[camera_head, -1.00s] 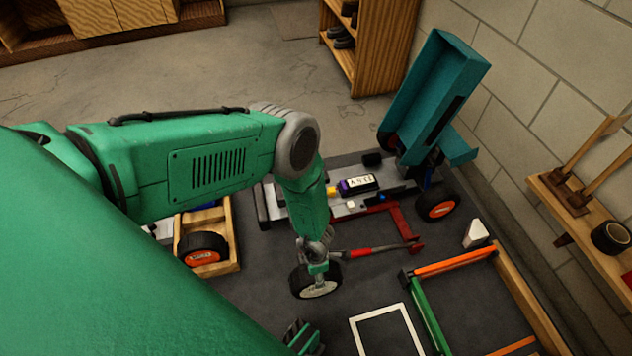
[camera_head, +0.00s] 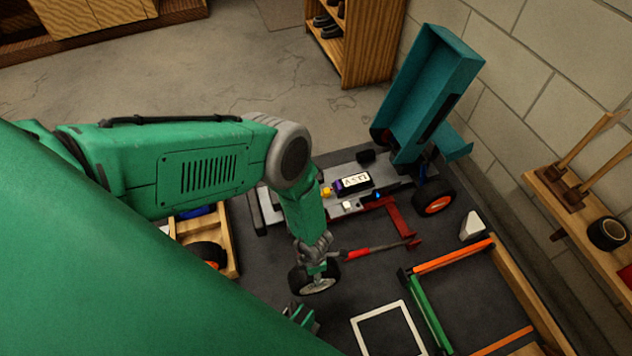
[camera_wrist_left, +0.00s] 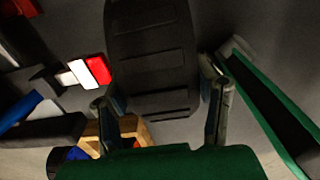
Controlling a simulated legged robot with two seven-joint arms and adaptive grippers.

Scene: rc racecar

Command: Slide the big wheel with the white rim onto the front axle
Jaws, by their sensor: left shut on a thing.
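My left gripper (camera_head: 317,268) is shut on the big wheel (camera_head: 298,279), a black tyre with a whitish rim, and holds it in front of the car. In the left wrist view the dark tread (camera_wrist_left: 150,60) fills the space between the two fingers. The car's grey chassis (camera_head: 335,198) lies behind, with its teal body (camera_head: 425,95) tipped up at the right. The wheel is apart from the chassis. My arm hides part of the chassis, and I cannot make out the front axle. A green and dark part at the bottom, probably my right gripper (camera_head: 302,316), is mostly hidden.
A red jack (camera_head: 393,219) with a dark-and-red handle lies beside the chassis. An orange-rimmed wheel (camera_head: 434,203) is at the car's right. A wooden crate (camera_head: 229,245) holds another wheel (camera_head: 207,253). A white frame (camera_head: 391,307) and an orange-green frame (camera_head: 428,310) lie at the front right.

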